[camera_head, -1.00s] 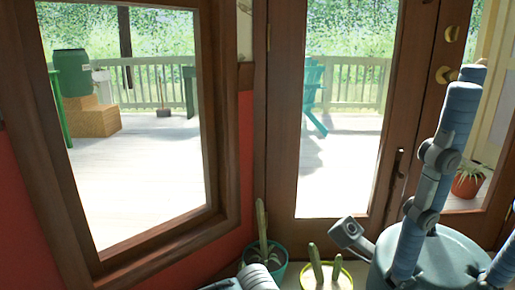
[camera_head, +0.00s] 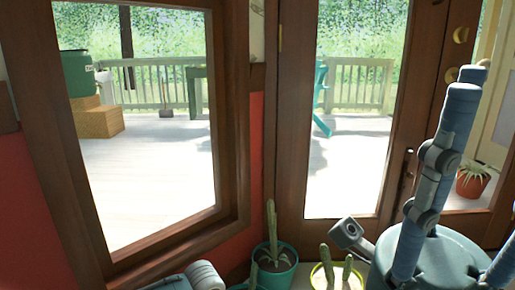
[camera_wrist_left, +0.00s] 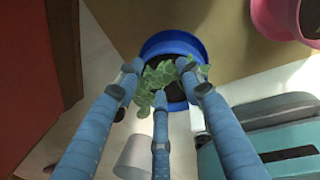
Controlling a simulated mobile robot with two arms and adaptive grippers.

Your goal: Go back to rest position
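My left gripper (camera_wrist_left: 160,78) shows in the left wrist view with three blue fingers spread apart. Green leaves (camera_wrist_left: 158,76) show between its fingertips, over a blue pot (camera_wrist_left: 193,48); whether the fingers touch the leaves cannot be told. In the head view only a grey ribbed part of my left arm (camera_head: 203,276) shows at the bottom edge.
Potted cacti (camera_head: 274,262) and a yellow-rimmed pot (camera_head: 320,284) stand close below the window and glass door (camera_head: 292,150). A red wall (camera_head: 256,150) lies between them. Beyond the glass is a wooden deck (camera_head: 150,180). A pink pot (camera_wrist_left: 275,20) shows in the left wrist view.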

